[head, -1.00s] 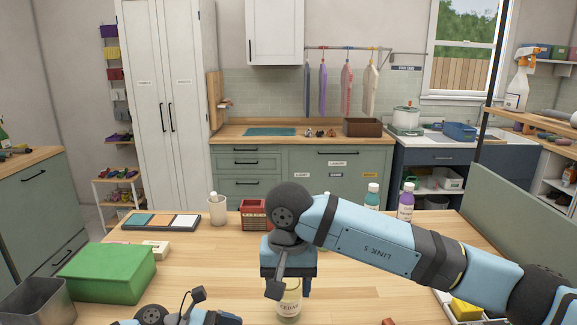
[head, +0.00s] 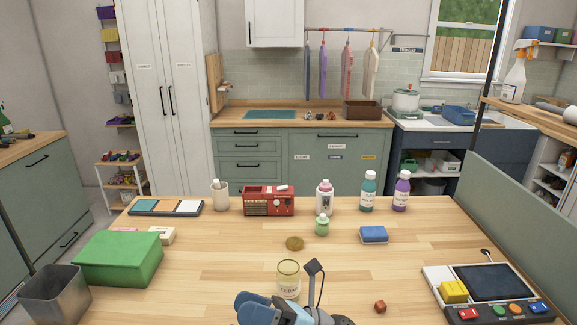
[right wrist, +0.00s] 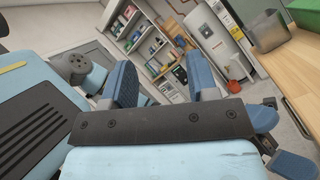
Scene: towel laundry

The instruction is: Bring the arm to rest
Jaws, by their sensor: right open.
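My right gripper (head: 262,308) is at the bottom middle of the head view, low at the near table edge, partly cut off by the frame. In the right wrist view its two blue fingers (right wrist: 162,82) stand apart with nothing between them. The right arm no longer reaches across the table. My left gripper cannot be made out; the blue parts at the right of the wrist view are unclear.
A glass jar (head: 288,283) stands just behind the right gripper, with a gold lid (head: 295,243) beyond it. A green box (head: 118,258) and metal bin (head: 55,292) are at left.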

